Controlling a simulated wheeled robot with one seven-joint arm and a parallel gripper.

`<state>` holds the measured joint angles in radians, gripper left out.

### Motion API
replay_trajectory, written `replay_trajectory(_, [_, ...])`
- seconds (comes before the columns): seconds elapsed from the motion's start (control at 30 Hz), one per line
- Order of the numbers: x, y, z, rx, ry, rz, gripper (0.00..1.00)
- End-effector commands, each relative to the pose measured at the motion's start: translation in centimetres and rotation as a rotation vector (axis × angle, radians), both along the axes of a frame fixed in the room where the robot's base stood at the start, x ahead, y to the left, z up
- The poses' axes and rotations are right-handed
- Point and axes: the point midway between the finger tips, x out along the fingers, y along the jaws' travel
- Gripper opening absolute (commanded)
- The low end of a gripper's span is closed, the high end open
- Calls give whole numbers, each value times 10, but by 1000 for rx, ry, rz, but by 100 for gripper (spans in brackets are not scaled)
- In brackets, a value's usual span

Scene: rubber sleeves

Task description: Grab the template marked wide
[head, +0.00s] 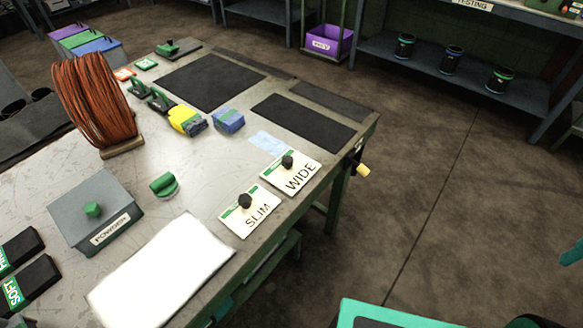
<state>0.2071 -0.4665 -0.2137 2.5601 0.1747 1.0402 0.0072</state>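The template marked WIDE (296,183) is a cream plate with a green band and a black knob. It lies flat near the right front edge of the workbench (205,158). A similar template marked SLIM (247,222) lies just to its lower left, with a small gap between them. Both knobs are clear and nothing covers the WIDE lettering. My gripper is not in view, so whether it is open or shut does not show.
A white sheet (162,272) lies left of SLIM. A pale blue piece (267,142) and a black mat (303,122) lie behind WIDE. A yellow-ended handle (362,169) juts from the bench's right side. Floor (440,190) to the right is open. A shelf (455,75) stands behind.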

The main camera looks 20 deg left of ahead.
Motion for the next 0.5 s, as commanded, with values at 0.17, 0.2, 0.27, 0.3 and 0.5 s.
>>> replay_trajectory(0.17, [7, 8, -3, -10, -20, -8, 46])
replay_trajectory(0.2, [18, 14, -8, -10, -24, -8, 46])
replay_trajectory(0.27, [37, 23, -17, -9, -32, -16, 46])
replay_trajectory(0.3, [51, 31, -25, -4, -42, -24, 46])
replay_trajectory(0.5, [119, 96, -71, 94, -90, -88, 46])
